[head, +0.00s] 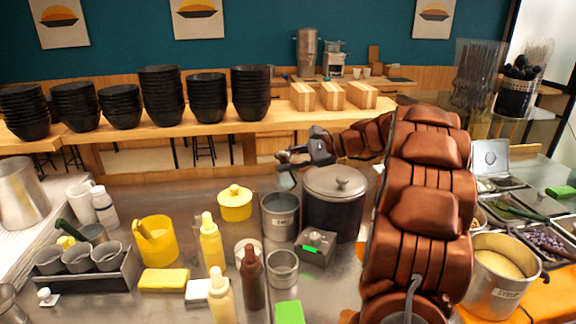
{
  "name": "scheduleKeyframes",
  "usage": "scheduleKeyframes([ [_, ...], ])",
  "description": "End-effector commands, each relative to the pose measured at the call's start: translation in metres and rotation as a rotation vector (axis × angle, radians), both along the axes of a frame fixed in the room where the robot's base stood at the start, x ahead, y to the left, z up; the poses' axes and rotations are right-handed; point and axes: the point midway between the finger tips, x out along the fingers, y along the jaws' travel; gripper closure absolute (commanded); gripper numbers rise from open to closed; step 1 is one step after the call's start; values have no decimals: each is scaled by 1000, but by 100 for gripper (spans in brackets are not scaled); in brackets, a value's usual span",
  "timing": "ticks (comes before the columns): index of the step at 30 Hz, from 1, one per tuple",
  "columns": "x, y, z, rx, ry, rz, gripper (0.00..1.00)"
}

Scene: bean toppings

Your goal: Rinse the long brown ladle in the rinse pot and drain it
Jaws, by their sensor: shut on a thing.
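My gripper (287,157) is at the end of my brown arm, above the work counter. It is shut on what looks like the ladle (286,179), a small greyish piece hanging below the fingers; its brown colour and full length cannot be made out. The piece is over the mouth of a tall grey metal pot (280,217) with a pale label, which looks like the rinse pot. Whether the ladle's lower end is inside the pot, and any water there, cannot be seen.
A dark lidded pot (334,205) stands just right of the grey pot. A small grey box with a green display (315,248), a metal cup (283,270) and sauce bottles (211,245) stand in front. A yellow lidded pot (235,203) is to the left. My arm covers the right middle.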

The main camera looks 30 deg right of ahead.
Motion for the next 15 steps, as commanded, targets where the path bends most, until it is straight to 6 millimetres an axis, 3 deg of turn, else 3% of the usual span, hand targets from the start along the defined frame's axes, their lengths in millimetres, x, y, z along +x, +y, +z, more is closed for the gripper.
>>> scheduleKeyframes([
  [15,-7,20,-16,-121,-46,0,100],
])
